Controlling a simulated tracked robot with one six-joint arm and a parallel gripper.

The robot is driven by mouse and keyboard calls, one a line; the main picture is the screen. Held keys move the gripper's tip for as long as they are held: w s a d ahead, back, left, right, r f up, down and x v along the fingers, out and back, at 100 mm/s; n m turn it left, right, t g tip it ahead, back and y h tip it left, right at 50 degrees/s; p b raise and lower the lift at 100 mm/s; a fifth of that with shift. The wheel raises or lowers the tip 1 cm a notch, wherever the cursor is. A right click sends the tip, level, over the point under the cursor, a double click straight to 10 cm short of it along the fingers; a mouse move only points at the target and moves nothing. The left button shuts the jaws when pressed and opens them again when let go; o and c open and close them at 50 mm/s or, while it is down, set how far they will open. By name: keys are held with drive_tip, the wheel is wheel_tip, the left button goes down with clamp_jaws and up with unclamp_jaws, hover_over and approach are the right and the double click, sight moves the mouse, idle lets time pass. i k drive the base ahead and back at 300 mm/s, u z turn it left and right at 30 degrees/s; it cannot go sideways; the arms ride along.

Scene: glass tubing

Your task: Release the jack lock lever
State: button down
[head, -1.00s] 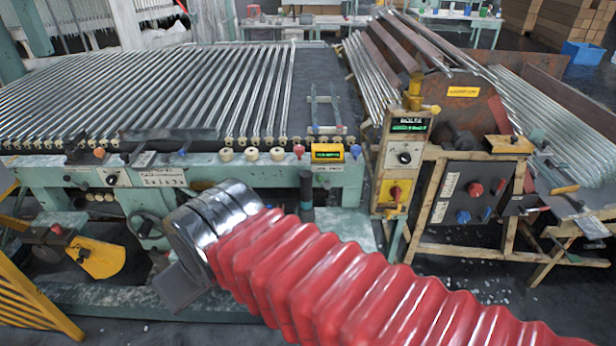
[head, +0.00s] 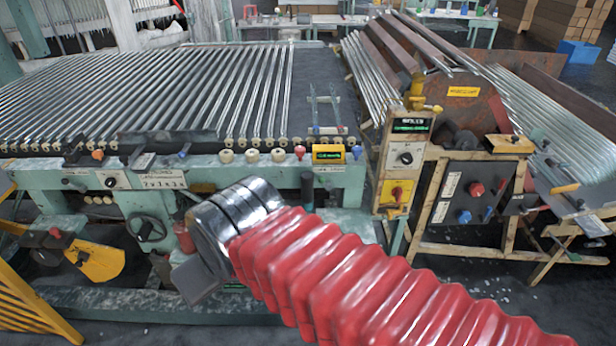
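My arm, in red bellows, reaches in from the lower right of the head view and ends in shiny metal rings. My gripper (head: 194,279) shows as a grey block beyond the rings; its fingers cannot be made out. It is in front of the lower frame of the green machine (head: 340,190). No part can be surely told as the jack lock lever. A red cylinder (head: 184,238) stands just left of the rings, beside a dark handwheel (head: 146,230). A black-topped post (head: 307,190) stands right of the rings.
Glass tubes (head: 180,90) lie in rows on the machine's bed. A yellow guard (head: 100,262) and yellow railing (head: 35,305) are at the lower left. A control post (head: 405,158) and a rack with a dark panel (head: 468,208) stand at the right.

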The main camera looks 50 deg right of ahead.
sight(329, 186)
drive_tip(key=u, duration=0.05)
drive_tip(key=i, duration=0.95)
drive_tip(key=z, duration=0.05)
